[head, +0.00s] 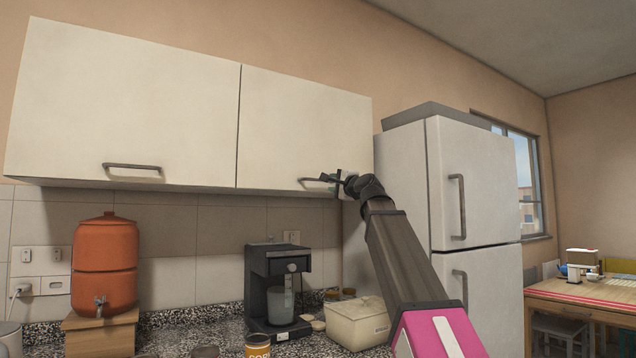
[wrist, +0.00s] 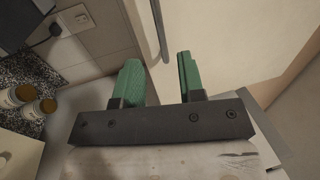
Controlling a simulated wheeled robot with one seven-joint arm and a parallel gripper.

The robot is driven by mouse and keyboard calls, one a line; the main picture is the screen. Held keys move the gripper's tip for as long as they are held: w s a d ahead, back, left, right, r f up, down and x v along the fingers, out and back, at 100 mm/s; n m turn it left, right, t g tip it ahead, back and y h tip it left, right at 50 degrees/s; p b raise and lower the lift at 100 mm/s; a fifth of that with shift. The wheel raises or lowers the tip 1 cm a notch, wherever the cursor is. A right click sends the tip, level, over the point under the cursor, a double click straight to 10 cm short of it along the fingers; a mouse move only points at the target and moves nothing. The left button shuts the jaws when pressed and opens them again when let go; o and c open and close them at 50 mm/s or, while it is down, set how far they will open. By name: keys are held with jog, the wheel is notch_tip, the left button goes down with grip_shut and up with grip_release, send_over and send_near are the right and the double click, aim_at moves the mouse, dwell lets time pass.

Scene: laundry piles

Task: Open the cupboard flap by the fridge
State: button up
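The cupboard flap by the fridge (head: 305,130) is the right one of two cream wall-cupboard flaps, and it looks shut. Its grey bar handle (head: 308,183) runs along the lower edge. My gripper (head: 331,180) is at the right end of this handle and hides part of it. In the wrist view, the two green fingers of my gripper (wrist: 160,80) are apart. The handle (wrist: 157,30) shows in the gap between and beyond them, with no clear contact on either finger.
The white fridge (head: 480,190) stands right of the cupboard, close to my arm. Below, the speckled counter (head: 220,330) holds an orange water dispenser (head: 105,262), a black coffee machine (head: 278,290) and a cream container (head: 357,322). The left flap (head: 125,110) is shut.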

jog(key=x, duration=1)
jog(key=shift+w+a, duration=0.1)
jog(key=shift+w, duration=0.05)
grip_shut()
